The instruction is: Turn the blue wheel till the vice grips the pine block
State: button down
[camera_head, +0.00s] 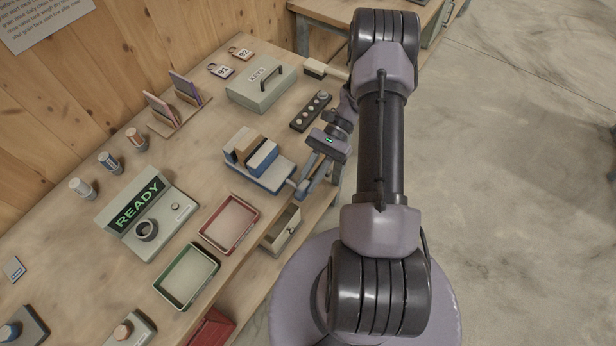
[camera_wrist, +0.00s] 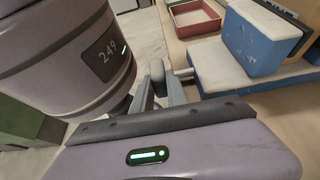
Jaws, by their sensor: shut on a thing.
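The vice (camera_head: 258,172) stands near the front edge of the bench, with a pale base and blue jaw; its blue jaw (camera_wrist: 255,42) fills the upper right of the wrist view. The brown pine block (camera_head: 249,148) sits upright between the jaws. Whether both jaws touch it I cannot tell. My gripper (camera_head: 305,184) is at the front end of the vice, shut on the blue wheel, which the fingers mostly hide. In the wrist view the fingers (camera_wrist: 160,84) close beside the vice's spindle (camera_wrist: 183,73).
A red tray (camera_head: 229,222) and a green tray (camera_head: 187,276) lie left of the vice. An open drawer (camera_head: 283,229) juts out below. A dark button strip (camera_head: 311,111) and a key box (camera_head: 262,84) are behind. A READY panel (camera_head: 146,217) stands at left.

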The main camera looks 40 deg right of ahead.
jog(key=shift+d+f+g+y+b, duration=0.1)
jog(key=shift+f+g+y+b, duration=0.3)
jog(key=shift+y, duration=0.6)
jog(key=shift+y, duration=0.3)
jog(key=c, duration=1.3)
grip_release()
jog(key=shift+r, duration=0.1)
